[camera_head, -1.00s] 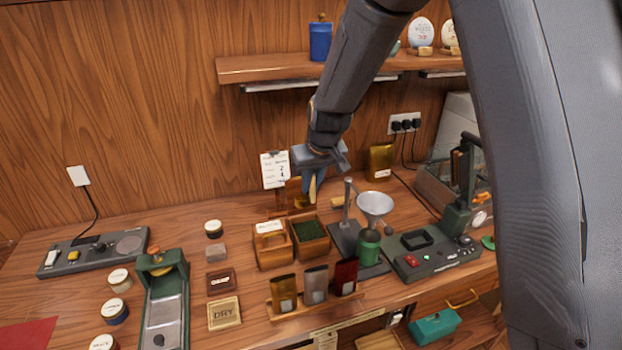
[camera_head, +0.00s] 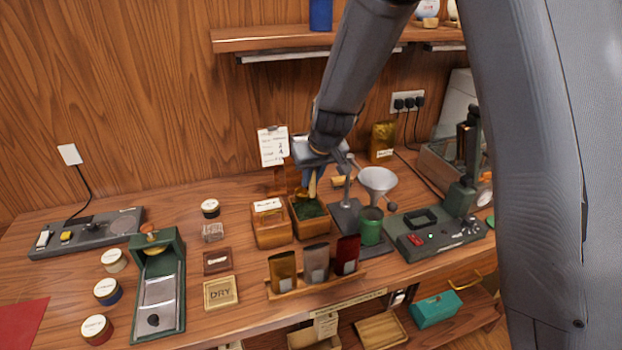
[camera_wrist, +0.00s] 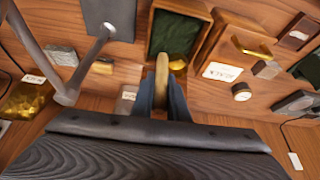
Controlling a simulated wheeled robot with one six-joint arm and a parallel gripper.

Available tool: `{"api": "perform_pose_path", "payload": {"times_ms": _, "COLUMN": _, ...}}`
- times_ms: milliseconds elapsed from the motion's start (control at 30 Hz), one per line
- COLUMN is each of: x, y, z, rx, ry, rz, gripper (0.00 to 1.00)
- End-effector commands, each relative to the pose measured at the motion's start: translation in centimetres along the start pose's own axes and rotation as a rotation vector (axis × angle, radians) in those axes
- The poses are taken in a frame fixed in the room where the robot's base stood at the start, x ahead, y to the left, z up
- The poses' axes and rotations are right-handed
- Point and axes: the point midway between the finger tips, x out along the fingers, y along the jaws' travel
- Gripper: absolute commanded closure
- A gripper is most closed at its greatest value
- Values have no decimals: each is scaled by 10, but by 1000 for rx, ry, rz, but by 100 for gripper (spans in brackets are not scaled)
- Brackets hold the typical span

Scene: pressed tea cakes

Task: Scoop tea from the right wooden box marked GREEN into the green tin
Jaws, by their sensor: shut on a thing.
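The right wooden box (camera_head: 309,232) stands open on the bench with dark green tea (camera_head: 310,209) inside. The tea also shows in the wrist view (camera_wrist: 174,36). Any GREEN mark on it is not readable. My gripper (camera_head: 313,176) is above the back of this box, shut on a wooden-coloured scoop (camera_wrist: 162,78). The scoop points down at the tea at the box's near edge in the wrist view; its tip is partly hidden, and I cannot tell whether it touches the tea. The green tin (camera_head: 370,228) stands right of the box, beneath the metal funnel (camera_head: 377,182).
A lidded wooden box (camera_head: 270,233), its label (camera_wrist: 222,72) reading BLACK, stands directly left. The funnel stand's post (camera_head: 346,190) rises close to the right of my gripper. A rack with several pouches (camera_head: 316,262) stands in front. A clipboard card (camera_head: 273,146) is behind.

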Motion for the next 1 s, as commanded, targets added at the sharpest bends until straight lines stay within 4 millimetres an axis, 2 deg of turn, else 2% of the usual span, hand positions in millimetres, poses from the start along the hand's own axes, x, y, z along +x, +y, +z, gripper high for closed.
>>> {"api": "perform_pose_path", "payload": {"times_ms": 267, "x": 11, "y": 1, "z": 8, "rx": 0, "ry": 34, "rz": 7, "gripper": 100}}
{"api": "perform_pose_path", "payload": {"times_ms": 1000, "x": 22, "y": 1, "z": 16, "rx": -2, "ry": 82, "rz": 10, "gripper": 100}}
